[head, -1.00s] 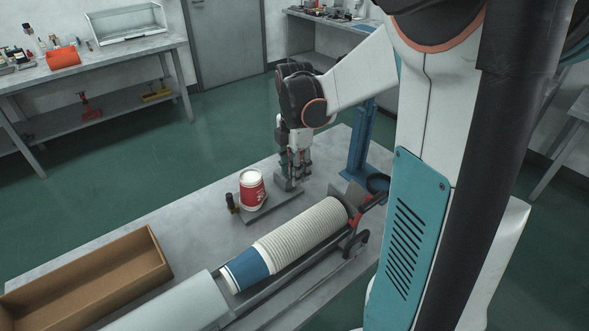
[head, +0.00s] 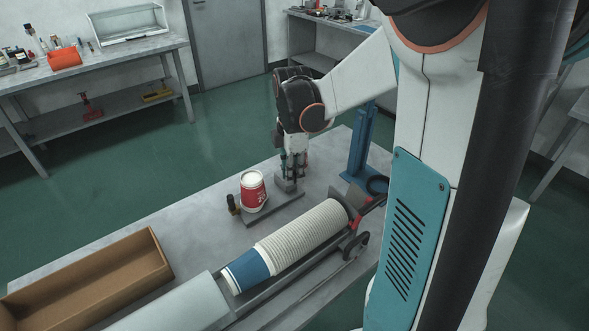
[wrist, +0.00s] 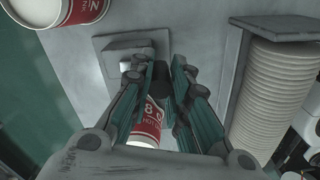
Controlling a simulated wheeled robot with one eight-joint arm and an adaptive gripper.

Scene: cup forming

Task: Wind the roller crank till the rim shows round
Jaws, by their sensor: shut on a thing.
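A red-and-white paper cup (head: 253,193) with a pale rim stands on a low grey plate (head: 274,210) on the table. My gripper (head: 290,180) is just right of the cup, pointing down beside a small grey block. In the wrist view its fingers (wrist: 160,85) are shut around a dark upright handle, which looks like the crank grip. A printed red-and-white cup part (wrist: 149,122) shows between the fingers, and a cup (wrist: 70,12) is cut off at the upper left. The head view is too small to tell how round the rim is.
A long stack of white cups (head: 305,232) lies in a trough in front, ending in a blue cup (head: 245,270). A brown open tray (head: 90,275) is at the left, a blue post (head: 361,140) behind right. A small dark knob (head: 233,203) stands left of the cup.

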